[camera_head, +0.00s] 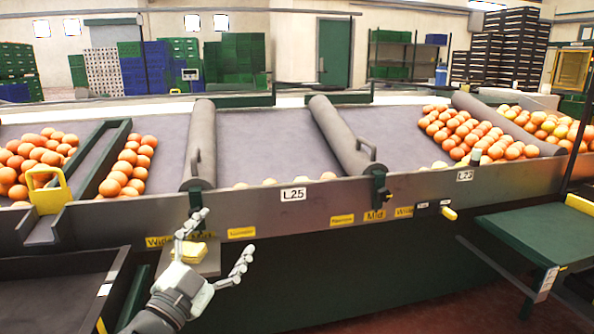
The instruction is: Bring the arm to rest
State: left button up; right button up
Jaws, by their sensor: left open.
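My left arm comes in from the bottom left, and its gripper (216,238) is open and empty. It is in front of the sorting table's front panel (300,205), below the L25 label. One finger reaches up towards the panel's face and the other points out to the right. A small yellow block (188,252) shows behind the gripper; I cannot tell whether they touch. My right gripper is not in view.
Oranges (470,133) lie in lanes at the right, with more oranges (35,155) at the left. Grey rollers (340,138) divide the grey bed. A dark tray (50,295) is at lower left. A green side table (535,235) stands at right.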

pick_arm(q)
jog(key=s+a+f+n+g+y, duration=0.2)
jog(key=a+f+n+y, duration=0.15)
jog(key=f, duration=0.45)
jog(key=s+a+f+n+g+y, duration=0.2)
jog(key=a+f, duration=0.2)
jog(key=f, duration=0.4)
jog(key=s+a+f+n+g+y, duration=0.2)
jog(key=a+f+n+y, duration=0.1)
jog(key=f, duration=0.4)
jog(key=s+a+f+n+g, duration=0.2)
jog(key=s+f+g, duration=0.7)
jog(key=s+f, duration=1)
jog(key=s, duration=0.3)
jog(key=shift+s+a+n+g+y, duration=0.25)
jog(key=shift+s+n+g+y, duration=0.05)
jog(key=shift+s+n+y, duration=0.1)
